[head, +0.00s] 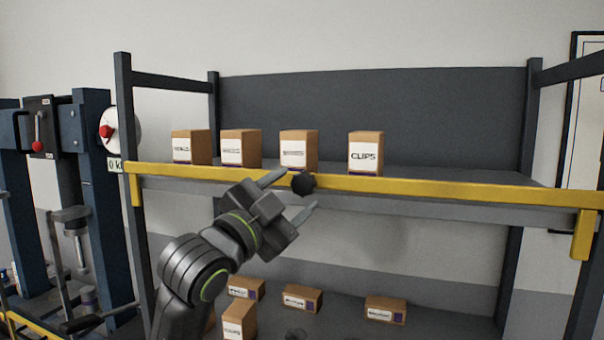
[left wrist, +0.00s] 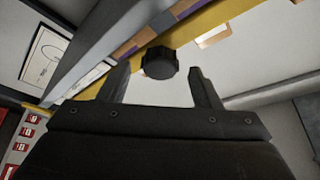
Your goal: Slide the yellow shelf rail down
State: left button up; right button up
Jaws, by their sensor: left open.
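The yellow shelf rail (head: 443,190) runs across the front edge of the upper shelf, with a short yellow bracket hanging down at each end. A black knob (head: 303,184) sits on the rail near its middle. My left gripper (head: 294,190) is open, with one finger on each side of the knob in the head view. In the left wrist view the knob (left wrist: 159,63) shows between and just beyond the fingertips (left wrist: 157,72), and the rail (left wrist: 200,30) runs diagonally behind it. I cannot tell whether the fingers touch the knob. My right gripper is not in view.
Several small cardboard boxes stand on the upper shelf (head: 470,178) behind the rail, one labelled CLIPS (head: 365,153). More boxes (head: 385,310) sit on the lower shelf. A blue press (head: 92,190) with red-knobbed levers stands close at the left.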

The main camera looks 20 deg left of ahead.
aim_at(300, 187)
pick_arm(q)
jog(key=shift+p+x, duration=0.5)
jog(key=shift+x, duration=1.2)
